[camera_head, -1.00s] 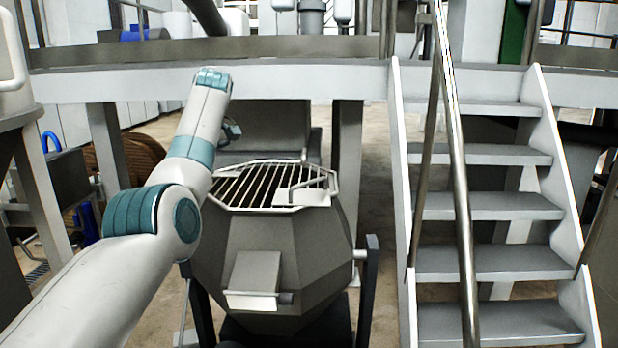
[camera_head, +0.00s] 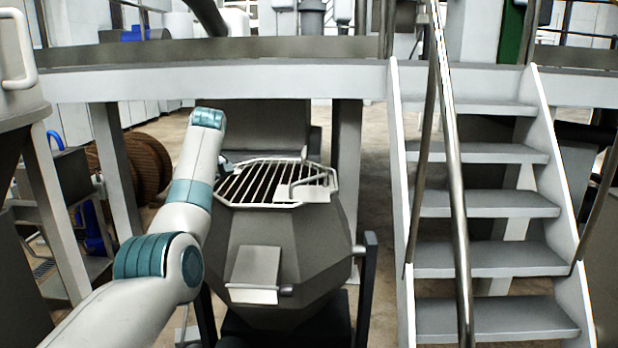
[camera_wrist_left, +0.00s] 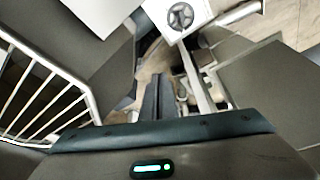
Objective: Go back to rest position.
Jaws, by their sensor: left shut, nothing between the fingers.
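My left arm comes in from the left in the head view, white with teal joints. Its gripper is mostly hidden behind the forearm there, by the left side of the hopper's grate. In the left wrist view my left gripper (camera_wrist_left: 158,97) shows as dark fingers close together, shut with nothing held. My right gripper is in neither view.
A grey faceted hopper (camera_head: 290,250) with a barred grate (camera_head: 262,185) stands in front; the grate also shows in the left wrist view (camera_wrist_left: 45,100). Metal stairs (camera_head: 485,205) stand at right, and a raised platform (camera_head: 300,80) spans behind.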

